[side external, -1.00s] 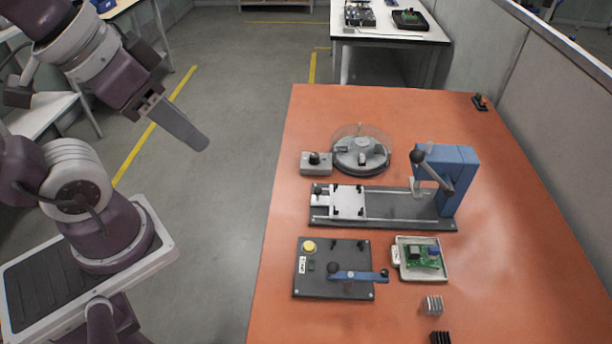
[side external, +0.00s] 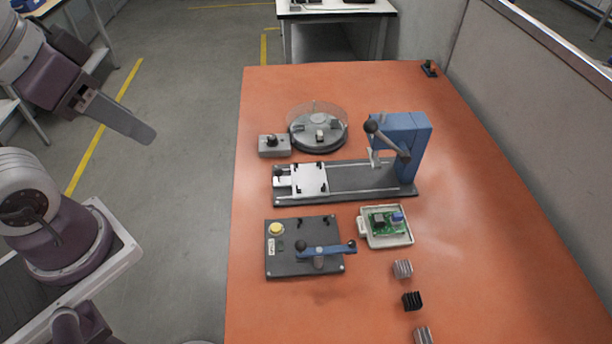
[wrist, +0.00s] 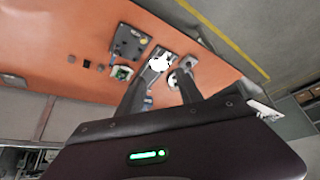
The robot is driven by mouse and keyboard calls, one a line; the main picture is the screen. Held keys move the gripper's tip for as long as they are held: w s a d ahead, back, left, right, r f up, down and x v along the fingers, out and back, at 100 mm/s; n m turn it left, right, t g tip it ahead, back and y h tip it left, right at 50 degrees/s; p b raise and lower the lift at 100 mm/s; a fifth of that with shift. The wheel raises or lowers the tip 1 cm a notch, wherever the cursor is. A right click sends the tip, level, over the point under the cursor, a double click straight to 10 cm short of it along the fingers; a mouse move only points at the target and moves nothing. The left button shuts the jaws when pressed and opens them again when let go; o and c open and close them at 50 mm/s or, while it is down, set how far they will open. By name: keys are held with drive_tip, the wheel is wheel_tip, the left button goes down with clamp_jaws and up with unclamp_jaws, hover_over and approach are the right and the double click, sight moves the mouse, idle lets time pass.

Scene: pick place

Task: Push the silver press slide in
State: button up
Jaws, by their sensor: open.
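The silver press slide (side external: 310,179) is a pale flat plate with small black pins. It sits on two rails at the left end of the dark press base (side external: 358,177), clear of the blue press frame (side external: 412,148) at the right end. The slide also shows as a bright patch in the wrist view (wrist: 161,60). My gripper (side external: 140,130) is off the table's left side, in the air, well away from the slide. Its two fingers (wrist: 160,94) are apart with nothing held between them in the wrist view.
A round turntable with a clear cover (side external: 318,130) stands behind the press. A dark fixture with a blue lever (side external: 285,258) and a tray with a green board (side external: 400,238) are in front. Several finned blocks (side external: 403,268) lie front right. The table's right side is clear.

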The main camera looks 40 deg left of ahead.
idle(0.4)
drive_tip(key=n+g+h, duration=0.1)
drive_tip(key=n+g, duration=0.3)
drive_tip(key=n, duration=0.2)
hover_over(277, 169)
drive_tip(key=s, duration=0.2)
wheel_tip(277, 169, down, 19)
drive_tip(key=shift+n+h, duration=0.4)
drive_tip(key=x, duration=0.4)
drive_tip(key=a+x, duration=0.1)
drive_tip(key=x, duration=0.3)
drive_tip(key=a+x, duration=0.1)
drive_tip(key=x, duration=0.3)
drive_tip(key=shift+w+f, duration=0.1)
drive_tip(key=shift+f, duration=0.8)
clamp_jaws()
